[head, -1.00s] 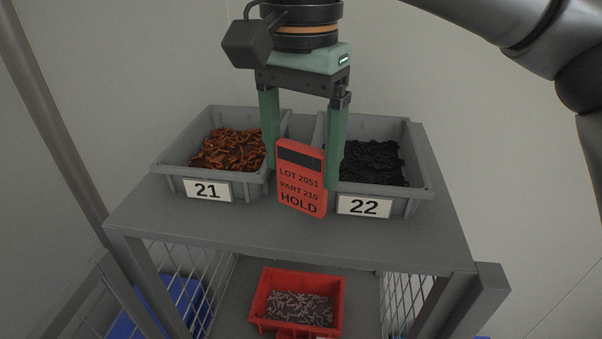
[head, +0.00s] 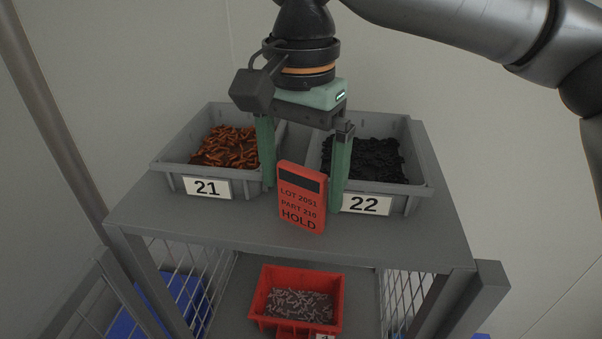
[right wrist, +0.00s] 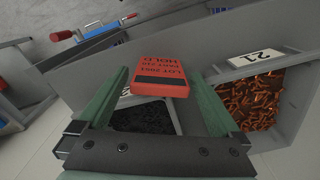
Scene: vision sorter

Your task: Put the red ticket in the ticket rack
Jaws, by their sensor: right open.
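The red ticket (head: 301,211) reads LOT 2051, PART 210, HOLD. It stands nearly upright at the grey shelf top, in front of the gap between bins 21 and 22. My right gripper (head: 302,197) is open, with one green finger on each side of the ticket and narrow gaps beside it. The right wrist view shows the ticket (right wrist: 158,77) between the fingertips. What supports its lower edge is not clear. I cannot make out a ticket rack. My left gripper is not in view.
Grey bin 21 (head: 167,166) holds orange-brown parts, and grey bin 22 (head: 425,190) holds black parts. Both stand close to the gripper's fingers. A red bin (head: 257,301) with small grey parts sits on the lower shelf. The shelf top's front strip (head: 400,232) is clear.

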